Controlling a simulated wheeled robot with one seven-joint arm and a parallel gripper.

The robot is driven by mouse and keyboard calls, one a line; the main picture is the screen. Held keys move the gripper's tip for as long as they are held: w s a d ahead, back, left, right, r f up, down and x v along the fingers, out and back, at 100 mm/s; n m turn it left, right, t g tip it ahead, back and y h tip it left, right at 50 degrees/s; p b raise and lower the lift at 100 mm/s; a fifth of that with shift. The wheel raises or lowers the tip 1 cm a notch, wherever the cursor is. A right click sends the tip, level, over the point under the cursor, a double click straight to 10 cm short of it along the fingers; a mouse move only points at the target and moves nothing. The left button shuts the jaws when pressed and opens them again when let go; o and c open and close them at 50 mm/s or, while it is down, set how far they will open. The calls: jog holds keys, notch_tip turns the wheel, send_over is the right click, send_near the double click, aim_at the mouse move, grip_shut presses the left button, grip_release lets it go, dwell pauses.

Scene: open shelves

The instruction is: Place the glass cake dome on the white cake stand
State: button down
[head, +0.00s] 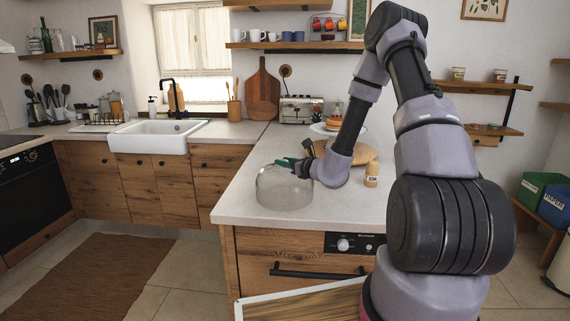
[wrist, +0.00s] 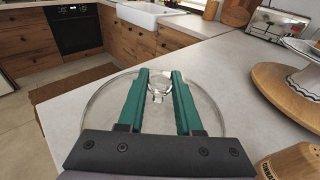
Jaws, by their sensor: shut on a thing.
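The clear glass cake dome (head: 284,190) is upright at the front left of the island counter, at or just above its surface; I cannot tell if its rim touches. My gripper (head: 288,164) is above it, its green fingers shut on the knob at its top. In the wrist view the knob shows between the fingertips (wrist: 160,78) and the dome's round rim (wrist: 96,103) spreads below.
A round wooden board (head: 363,153) and a labelled cinnamon jar (head: 371,174) are right of the dome. The board (wrist: 268,82) and jar (wrist: 292,163) also show in the wrist view. A toaster (head: 300,109) is at the back.

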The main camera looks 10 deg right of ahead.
jog(key=shift+f, duration=0.15)
jog(key=c, duration=1)
grip_release()
jog(key=shift+f, duration=0.15)
jog(key=o, duration=0.4)
